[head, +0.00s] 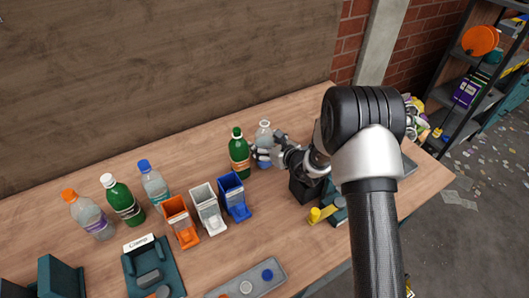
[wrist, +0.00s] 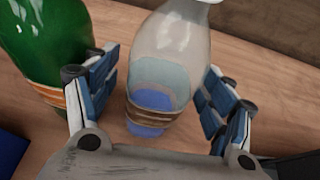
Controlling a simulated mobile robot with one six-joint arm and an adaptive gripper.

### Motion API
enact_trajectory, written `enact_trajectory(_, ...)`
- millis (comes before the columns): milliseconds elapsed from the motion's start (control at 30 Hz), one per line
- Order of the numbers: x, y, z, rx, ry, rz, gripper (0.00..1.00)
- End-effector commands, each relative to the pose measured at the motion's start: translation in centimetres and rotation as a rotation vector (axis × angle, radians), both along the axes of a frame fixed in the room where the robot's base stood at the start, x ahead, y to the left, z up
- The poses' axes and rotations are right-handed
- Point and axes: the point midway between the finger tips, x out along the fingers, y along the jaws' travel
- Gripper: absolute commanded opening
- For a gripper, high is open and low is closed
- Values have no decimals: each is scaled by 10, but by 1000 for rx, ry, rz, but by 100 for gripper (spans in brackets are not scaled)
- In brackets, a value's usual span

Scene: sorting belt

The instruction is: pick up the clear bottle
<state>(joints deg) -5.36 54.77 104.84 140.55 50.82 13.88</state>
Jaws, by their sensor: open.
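A clear bottle (head: 264,131) with a whitish cap stands upright on the wooden table beside a green bottle (head: 239,152). My gripper (head: 266,153) is at this clear bottle, low on its body. In the wrist view the clear bottle (wrist: 165,65) stands between the two open fingers of my gripper (wrist: 155,86), with a brown band and blue at its lower part. I cannot tell whether a finger touches it. The green bottle (wrist: 45,40) is close to the left finger. Two more see-through bottles stand at the left, one blue-capped (head: 153,186), one orange-capped (head: 90,216).
Another green bottle (head: 122,202) stands between the two left see-through bottles. Orange (head: 181,222), white (head: 208,210) and blue (head: 234,197) bins stand left of my gripper. A grey panel with buttons (head: 250,280) lies at the front edge. A wall borders the table's back.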

Motion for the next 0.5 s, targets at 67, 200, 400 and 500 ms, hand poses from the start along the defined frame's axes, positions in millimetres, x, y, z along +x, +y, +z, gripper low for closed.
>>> enact_trajectory(67, 4, 3, -3, 0, 0, 0, 76)
enact_trajectory(200, 5, 4, -2, 0, 1, 0, 76)
enact_trajectory(400, 5, 4, -2, 1, 1, 0, 70)
enact_trajectory(500, 5, 4, -2, 1, 1, 0, 63)
